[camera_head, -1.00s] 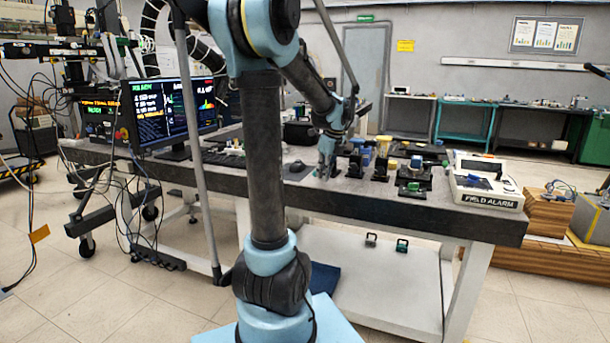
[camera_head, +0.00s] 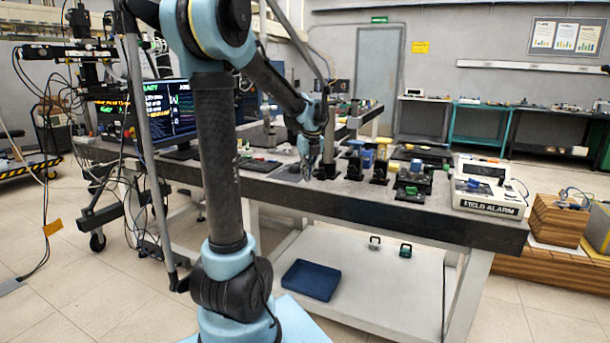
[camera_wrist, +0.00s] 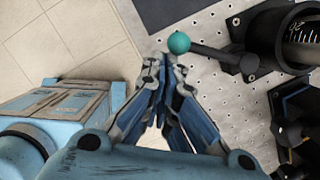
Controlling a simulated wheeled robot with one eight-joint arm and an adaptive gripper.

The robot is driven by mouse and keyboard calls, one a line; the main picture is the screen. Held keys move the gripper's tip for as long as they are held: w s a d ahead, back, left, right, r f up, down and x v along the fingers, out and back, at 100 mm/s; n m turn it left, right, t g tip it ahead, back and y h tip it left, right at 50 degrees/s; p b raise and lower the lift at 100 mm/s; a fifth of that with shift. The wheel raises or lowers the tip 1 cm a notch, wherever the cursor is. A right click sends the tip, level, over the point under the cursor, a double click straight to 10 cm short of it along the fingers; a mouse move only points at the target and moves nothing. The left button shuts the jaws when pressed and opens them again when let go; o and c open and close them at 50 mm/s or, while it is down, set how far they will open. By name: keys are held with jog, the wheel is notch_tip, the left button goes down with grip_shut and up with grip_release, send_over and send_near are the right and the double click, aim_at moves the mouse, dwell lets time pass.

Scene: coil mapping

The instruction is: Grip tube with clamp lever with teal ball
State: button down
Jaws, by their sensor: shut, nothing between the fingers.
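The clamp lever (camera_wrist: 218,53) ends in a teal ball (camera_wrist: 179,43) in the wrist view. It joins the dark round body of a tube (camera_wrist: 264,38) at the upper right, which has a scale inside its opening. My gripper (camera_wrist: 165,62) has its fingertips close together with nothing seen between them. The tips lie just below the ball in the picture; I cannot tell whether they touch it. In the head view my gripper (camera_head: 307,172) points down by the table's near edge, left of the upright parts. The ball is too small to make out there.
The perforated table (camera_head: 400,205) carries several dark mounts (camera_head: 380,172) right of my gripper. A white FIELD ALARM box (camera_head: 489,187) stands at its right end. Monitors (camera_head: 168,110) stand at the left. A blue tray (camera_head: 311,280) lies on the lower shelf.

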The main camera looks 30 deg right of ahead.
jog(key=shift+w+a, duration=0.1)
jog(key=shift+w, duration=0.1)
dwell(0.4)
jog(key=s+a+r, duration=0.2)
jog(key=s+r, duration=0.4)
jog(key=r, duration=0.3)
dwell(0.4)
jog(key=shift+a, duration=0.15)
